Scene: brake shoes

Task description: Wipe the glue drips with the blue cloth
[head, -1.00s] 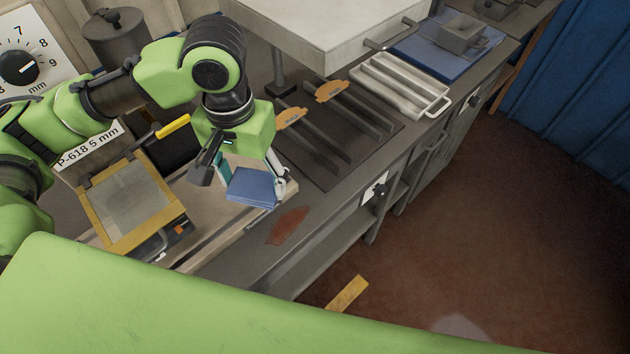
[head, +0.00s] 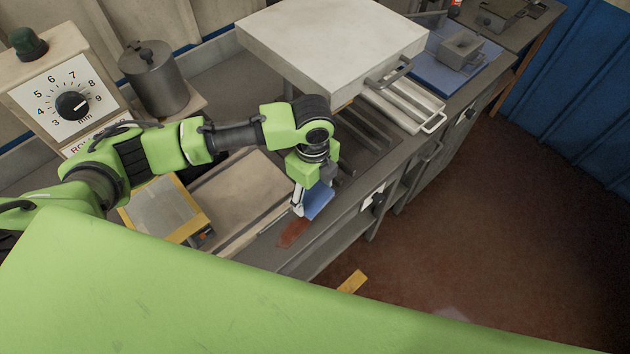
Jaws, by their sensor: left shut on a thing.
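The blue cloth (head: 318,205) hangs folded in my left gripper (head: 310,196), which is shut on it above the front part of the grey bench top. A flat reddish-brown patch (head: 294,233) lies on the bench near its front edge, just below and left of the cloth in the picture. I cannot tell whether this patch is the glue or something else. Clear glue drips cannot be made out, and my left arm hides part of the bench behind the gripper. My right gripper is out of the picture.
A pale raised box (head: 335,40) stands behind the gripper, with a white handled tray (head: 405,100) at its right. Dark rails lie partly hidden behind my wrist. A yellow-framed plate (head: 165,208) and a beige board (head: 232,190) lie left. A dial box (head: 70,103) stands far left.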

